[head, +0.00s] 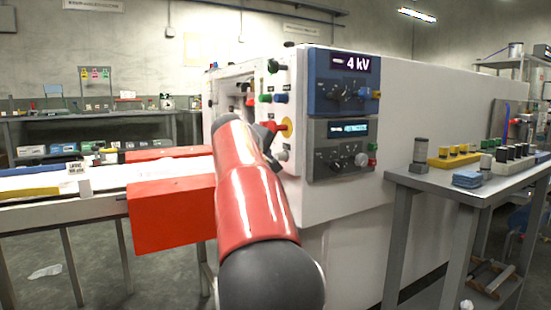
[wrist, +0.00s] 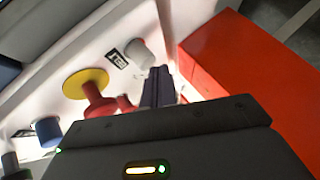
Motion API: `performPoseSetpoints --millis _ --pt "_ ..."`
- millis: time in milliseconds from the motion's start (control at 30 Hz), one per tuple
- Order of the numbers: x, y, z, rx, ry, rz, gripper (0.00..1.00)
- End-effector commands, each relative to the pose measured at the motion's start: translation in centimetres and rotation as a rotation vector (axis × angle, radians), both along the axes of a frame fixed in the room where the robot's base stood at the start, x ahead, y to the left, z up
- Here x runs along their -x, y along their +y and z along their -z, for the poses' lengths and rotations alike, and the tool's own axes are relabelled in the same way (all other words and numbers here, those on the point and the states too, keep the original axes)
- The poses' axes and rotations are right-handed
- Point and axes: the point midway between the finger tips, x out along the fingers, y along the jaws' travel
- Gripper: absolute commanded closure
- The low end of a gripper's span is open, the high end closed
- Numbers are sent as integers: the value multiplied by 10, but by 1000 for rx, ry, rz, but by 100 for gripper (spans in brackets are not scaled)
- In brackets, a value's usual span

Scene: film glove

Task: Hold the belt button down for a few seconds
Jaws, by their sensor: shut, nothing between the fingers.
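My gripper (wrist: 158,76) is shut and empty, its dark fingers pointing at the white panel of the machine. In the wrist view a grey round button (wrist: 139,52) with a small label (wrist: 116,58) sits just up and left of the fingertips; the label is too small to read, so I cannot confirm it is the belt button. The grey button also shows in the head view (head: 282,155). My red arm hides part of the panel there.
A red stop knob on a yellow disc (wrist: 84,82) is left of the fingers, with a blue button (wrist: 48,131) beyond. A red block (wrist: 235,70) stands close on the right. The conveyor (head: 105,178) runs left; a side table (head: 440,183) stands right.

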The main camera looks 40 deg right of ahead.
Motion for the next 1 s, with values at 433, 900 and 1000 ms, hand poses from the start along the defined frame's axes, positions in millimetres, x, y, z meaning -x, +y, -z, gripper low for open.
performPoseSetpoints --millis 433,900,1000 --pt "1 -4 0 -1 1 1 100" --pt "2 -9 0 -1 0 0 100" --pt "2 -9 0 0 0 1 100"
